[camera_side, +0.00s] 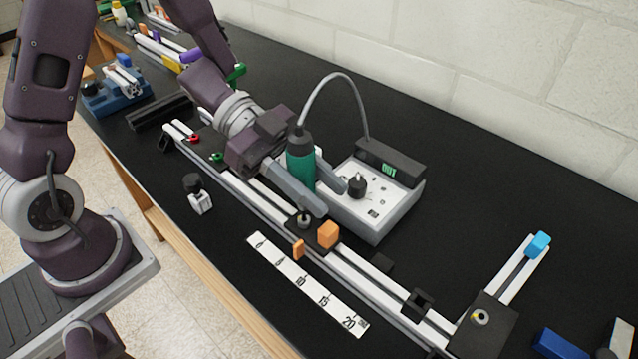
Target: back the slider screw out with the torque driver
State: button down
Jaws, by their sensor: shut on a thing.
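The torque driver (300,168), a green cylinder with a dark cap, stands roughly upright between the fingers of my gripper (328,196), which is shut on it. The near finger hides the driver's lower end. A grey cable runs from its cap to a white control box (375,215) with a dark display reading "OUT" in green. The slider is a dark plate on the white rail with an orange block (328,234) on it. A small grey round part (304,220) shows on the slider just below the near finger. I cannot tell if it is the screw or the driver's tip, or whether they touch.
The long white rail (375,281) runs from upper left to a dark corner plate (484,322) at lower right. A white ruler strip (306,284) lies in front of it. A small black-and-white part (198,194) stands left. Black bench is clear at right back.

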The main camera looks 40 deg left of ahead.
aim_at(312, 152)
jog(key=shift+f, duration=0.55)
dwell(0.6)
jog(key=shift+r, duration=0.25)
dwell(1.1)
jog(key=shift+r, duration=1.55)
jog(key=shift+r, duration=1.55)
